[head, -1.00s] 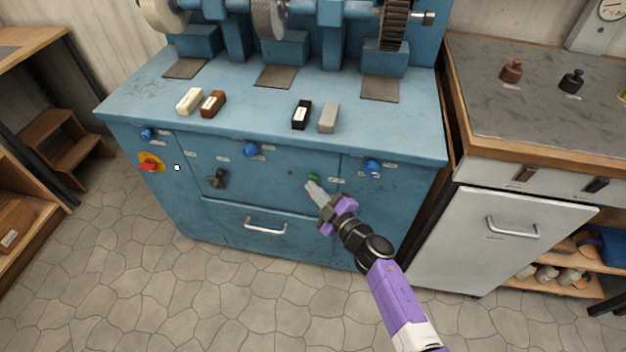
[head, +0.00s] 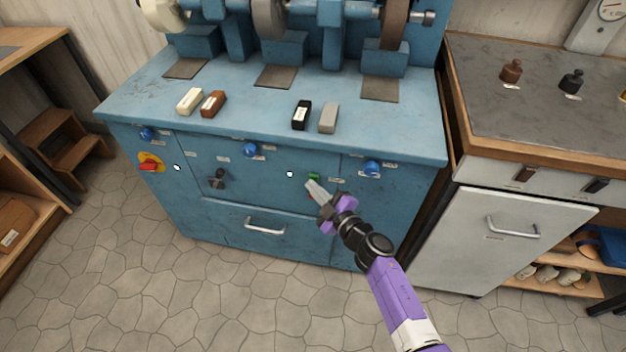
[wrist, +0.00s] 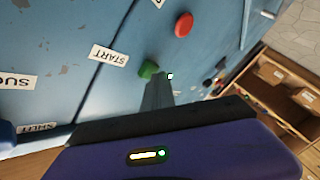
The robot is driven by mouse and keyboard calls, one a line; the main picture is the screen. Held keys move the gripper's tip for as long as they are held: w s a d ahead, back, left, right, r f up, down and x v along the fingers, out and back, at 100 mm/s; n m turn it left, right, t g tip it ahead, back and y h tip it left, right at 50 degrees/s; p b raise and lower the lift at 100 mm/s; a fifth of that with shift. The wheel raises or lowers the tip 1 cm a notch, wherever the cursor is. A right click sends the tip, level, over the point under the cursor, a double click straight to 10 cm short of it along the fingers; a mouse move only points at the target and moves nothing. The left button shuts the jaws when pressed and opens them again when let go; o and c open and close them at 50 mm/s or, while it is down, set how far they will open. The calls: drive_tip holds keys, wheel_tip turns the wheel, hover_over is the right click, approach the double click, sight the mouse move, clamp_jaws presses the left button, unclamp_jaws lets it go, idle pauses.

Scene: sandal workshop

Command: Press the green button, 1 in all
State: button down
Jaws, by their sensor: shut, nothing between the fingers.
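The green button (head: 314,176) is on the blue front panel of the grinding machine, right of centre. In the wrist view the green button (wrist: 148,69) shows beside a START label (wrist: 108,53). My gripper (head: 311,185) is shut and empty, its tips just below and in front of the button. In the wrist view my gripper's tips (wrist: 158,80) reach the button's lower right edge. I cannot tell whether they touch it. A small lamp (head: 290,174) left of the button glows greenish white.
A red button (wrist: 184,24) sits near the green one. Blue knobs (head: 250,149), a red-and-yellow switch (head: 150,165) and a drawer handle (head: 265,226) are on the same front. Several blocks lie on the blue top (head: 250,120). A white cabinet (head: 490,240) stands to the right.

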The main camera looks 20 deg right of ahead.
drive_tip(key=shift+s+a, duration=0.4)
drive_tip(key=shift+s, duration=0.25)
drive_tip(key=shift+s+a+p, duration=0.2)
drive_tip(key=shift+s+a, duration=0.55)
drive_tip(key=shift+s, duration=0.3)
drive_tip(key=shift+s+a+p, duration=0.15)
drive_tip(key=shift+s+a, duration=0.6)
drive_tip(key=shift+s, duration=0.25)
wheel_tip(320, 180, up, 5)
drive_tip(key=d+m+t, duration=0.1)
drive_tip(key=m, duration=0.1)
drive_tip(key=s+r+m+g+h+p, duration=0.1)
drive_tip(key=s+r+m, duration=0.2)
drive_tip(key=s, duration=1)
drive_tip(key=s+r+m+g+h+p, duration=0.1)
drive_tip(key=s+r+m, duration=0.2)
drive_tip(key=s+r, duration=0.4)
drive_tip(key=s+r+m+g+h+p, duration=0.1)
drive_tip(key=s+r+m, duration=0.2)
drive_tip(key=s, duration=1.8)
wheel_tip(320, 180, up, 3)
drive_tip(key=shift+s+a+f+m, duration=0.1)
drive_tip(key=shift+s+a+m, duration=0.05)
drive_tip(key=shift+a+m, duration=0.2)
